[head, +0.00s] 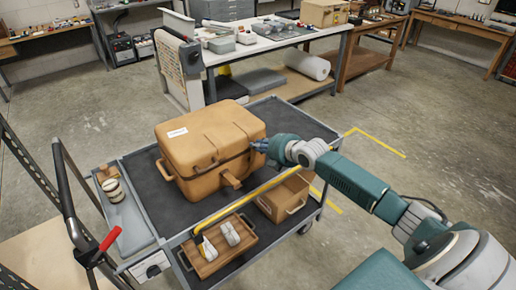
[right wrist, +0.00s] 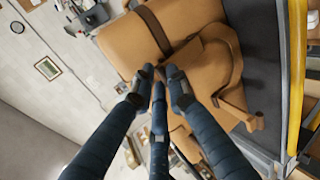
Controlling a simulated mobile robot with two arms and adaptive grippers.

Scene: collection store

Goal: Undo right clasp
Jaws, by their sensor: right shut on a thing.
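A tan case (head: 205,138) with a white label stands closed on the cart's dark top; it also fills the upper part of the right wrist view (right wrist: 195,18). A dark strap (right wrist: 153,30) and a tan handle (right wrist: 236,62) show on it there. My right gripper (head: 262,146) reaches the case's right side, at the seam below the lid. In the right wrist view its blue-grey fingers (right wrist: 163,76) come together at the case, shut on the right clasp, which they mostly hide. My left gripper is not in view.
The case stands on a grey cart (head: 290,118) with a yellow front edge. In front are an open tan box (head: 285,197) and a wooden tray (head: 218,252) holding white items. Floor at right is clear.

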